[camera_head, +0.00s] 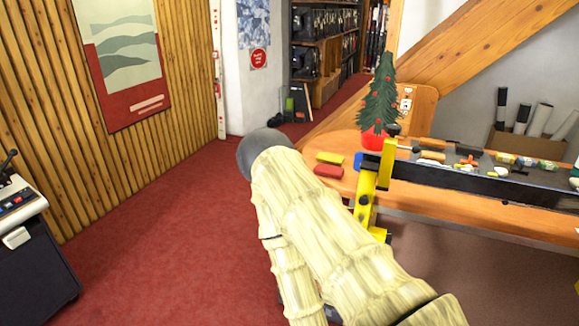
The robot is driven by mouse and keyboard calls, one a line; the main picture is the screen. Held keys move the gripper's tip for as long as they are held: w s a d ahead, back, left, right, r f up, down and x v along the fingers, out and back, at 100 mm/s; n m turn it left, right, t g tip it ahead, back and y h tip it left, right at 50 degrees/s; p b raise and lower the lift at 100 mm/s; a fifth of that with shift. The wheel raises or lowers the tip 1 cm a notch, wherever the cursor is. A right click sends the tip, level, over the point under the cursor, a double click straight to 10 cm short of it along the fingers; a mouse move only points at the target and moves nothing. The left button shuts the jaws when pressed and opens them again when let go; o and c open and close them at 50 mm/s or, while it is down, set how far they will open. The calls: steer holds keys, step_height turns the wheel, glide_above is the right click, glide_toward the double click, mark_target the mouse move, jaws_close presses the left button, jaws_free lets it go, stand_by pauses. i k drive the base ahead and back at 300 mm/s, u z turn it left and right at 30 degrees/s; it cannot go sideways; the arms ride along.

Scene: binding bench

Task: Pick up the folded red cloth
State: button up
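A small folded red cloth (328,171) lies flat near the left end of the orange wooden bench (455,220). A similar yellow folded piece (330,158) lies just behind it. Nothing covers the red cloth in the head view. My pale, wood-patterned arm rises from the bottom of the picture, left of and in front of the bench, and bends at a grey joint left of the cloth. My gripper does not show; its hold cannot be seen.
A yellow and black clamp (367,190) with a blue end stands right of the cloth, joined to a long dark rail (480,182). A small tree in a red pot (374,138) stands behind. Tools and rolls lie farther right. Red carpet (150,240) is open at left.

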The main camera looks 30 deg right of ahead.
mark_target(328, 171)
steer(key=u, duration=0.15)
steer(key=i, duration=0.65)
steer(key=z, duration=0.7)
steer(key=i, duration=0.55)
steer(key=z, duration=0.6)
